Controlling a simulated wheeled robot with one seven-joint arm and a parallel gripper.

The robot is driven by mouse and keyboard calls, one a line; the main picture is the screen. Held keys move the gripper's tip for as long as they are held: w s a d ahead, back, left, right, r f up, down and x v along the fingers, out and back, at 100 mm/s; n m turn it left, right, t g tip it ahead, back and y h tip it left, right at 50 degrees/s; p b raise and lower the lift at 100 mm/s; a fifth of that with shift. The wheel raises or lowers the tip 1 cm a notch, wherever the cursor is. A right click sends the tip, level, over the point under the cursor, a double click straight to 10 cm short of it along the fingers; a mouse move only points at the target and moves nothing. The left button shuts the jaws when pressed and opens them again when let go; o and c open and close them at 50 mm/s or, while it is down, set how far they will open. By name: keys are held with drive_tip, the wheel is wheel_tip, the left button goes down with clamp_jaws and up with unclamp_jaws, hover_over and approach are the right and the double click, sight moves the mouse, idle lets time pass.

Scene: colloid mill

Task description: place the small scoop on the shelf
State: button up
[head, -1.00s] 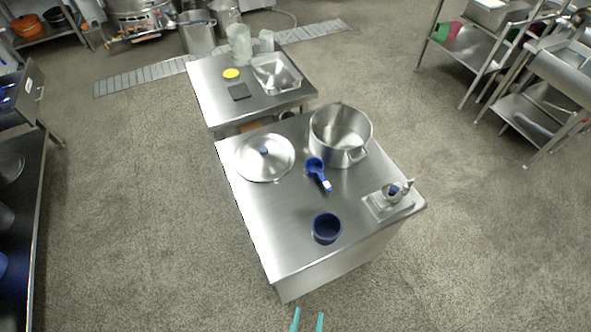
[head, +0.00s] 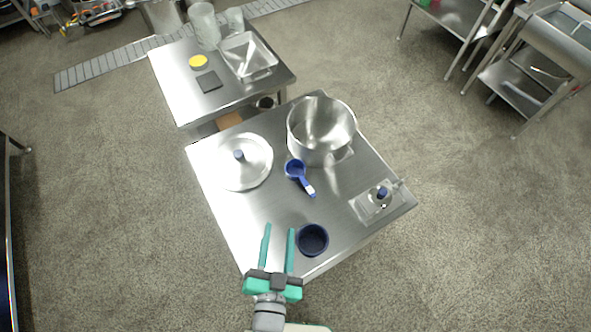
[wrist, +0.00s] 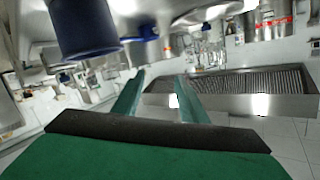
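A small blue scoop (head: 296,170) lies on the near steel table, between the round lid and the large pot, its handle pointing toward the lower right. My gripper (head: 278,232) is open and empty at the table's near left edge, left of a dark blue cup and short of the scoop. In the wrist view, my open fingers (wrist: 160,97) have nothing between them. The cup (wrist: 85,28) looms at upper left there. A steel rack with shelves (head: 455,20) stands at the upper right; I cannot tell which shelf is meant.
The steel table (head: 240,215) holds the lid (head: 255,170), pot (head: 315,150), cup (head: 313,240) and a small steel fitting with a blue knob (head: 380,194). A second table behind holds a metal tray (head: 258,70), yellow disc (head: 198,62) and black pad (head: 208,82). Floor is open on both sides.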

drive_tip(key=w+a+r+n+g+y, duration=0.35)
drive_tip(key=w+a+r+y, duration=0.45)
drive_tip(key=w+a, duration=0.4)
drive_tip(key=w+a+r+n+g+y, duration=0.2)
drive_tip(key=w+a+r+n+y, duration=0.3)
drive_tip(key=w+a+r, duration=0.6)
drive_tip(key=n+g+h, duration=0.3)
drive_tip(key=g+h, duration=0.7)
drive_tip(key=h, duration=0.3)
approach(311, 192)
wheel_tip(311, 192, down, 4)
drive_tip(key=shift+r, duration=0.1)
drive_tip(key=shift+w+f, duration=0.1)
drive_tip(key=shift+f, duration=3.05)
clamp_jaws()
